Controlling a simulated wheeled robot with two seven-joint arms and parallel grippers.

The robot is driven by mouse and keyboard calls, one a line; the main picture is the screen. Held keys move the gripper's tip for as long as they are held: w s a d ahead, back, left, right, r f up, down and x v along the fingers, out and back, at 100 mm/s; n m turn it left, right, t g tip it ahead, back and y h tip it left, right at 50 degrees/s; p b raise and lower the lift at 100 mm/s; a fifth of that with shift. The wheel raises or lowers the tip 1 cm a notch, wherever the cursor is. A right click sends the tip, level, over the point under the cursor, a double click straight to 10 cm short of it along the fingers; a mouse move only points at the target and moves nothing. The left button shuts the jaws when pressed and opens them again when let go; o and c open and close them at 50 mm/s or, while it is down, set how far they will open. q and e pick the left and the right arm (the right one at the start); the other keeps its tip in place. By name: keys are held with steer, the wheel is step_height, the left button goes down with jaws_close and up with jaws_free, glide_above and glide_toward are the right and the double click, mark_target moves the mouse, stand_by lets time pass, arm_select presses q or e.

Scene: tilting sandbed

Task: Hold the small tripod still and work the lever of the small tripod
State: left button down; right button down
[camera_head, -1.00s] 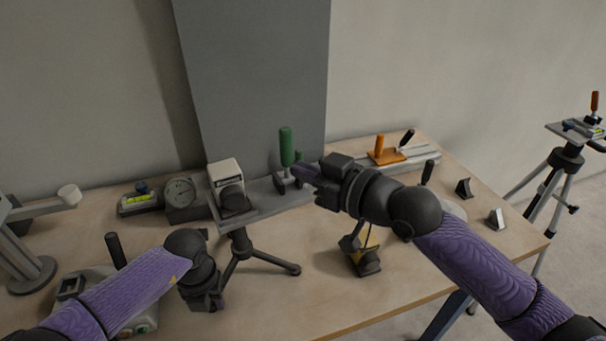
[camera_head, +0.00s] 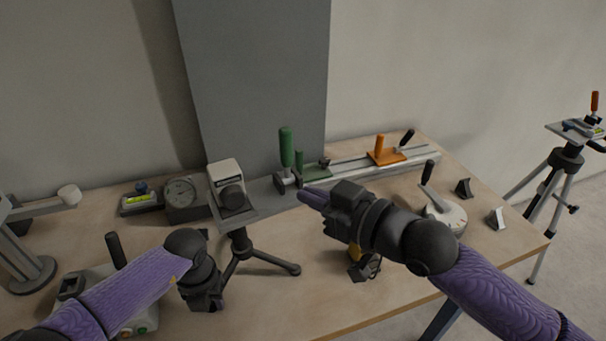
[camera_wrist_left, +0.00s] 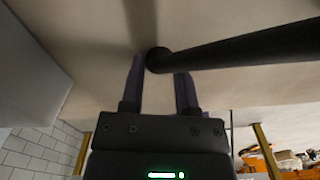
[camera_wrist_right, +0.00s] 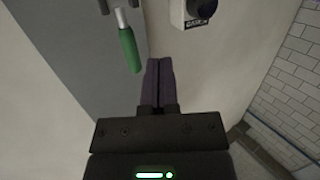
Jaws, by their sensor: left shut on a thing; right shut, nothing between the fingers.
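A rail with an orange slider (camera_head: 385,157) runs behind my right gripper. A white dial base with a black lever (camera_head: 446,215) and small dark blocks are at the right. A gauge (camera_head: 181,192) stands left of the tripod. A taller tripod (camera_head: 567,160) stands beyond the bench.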

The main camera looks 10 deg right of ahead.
steer(key=shift+s+d+f, duration=0.1)
steer(key=shift+s+f, duration=0.25)
steer(key=shift+s, duration=0.4)
steer(key=shift+s+d+f, duration=0.1)
steer(key=shift+s+f, duration=0.25)
steer(key=shift+s, duration=0.45)
steer(key=shift+s+f, duration=0.35)
steer(key=shift+s, duration=0.4)
arm_select(q)
steer(key=shift+c, duration=1.4)
jaws_free()
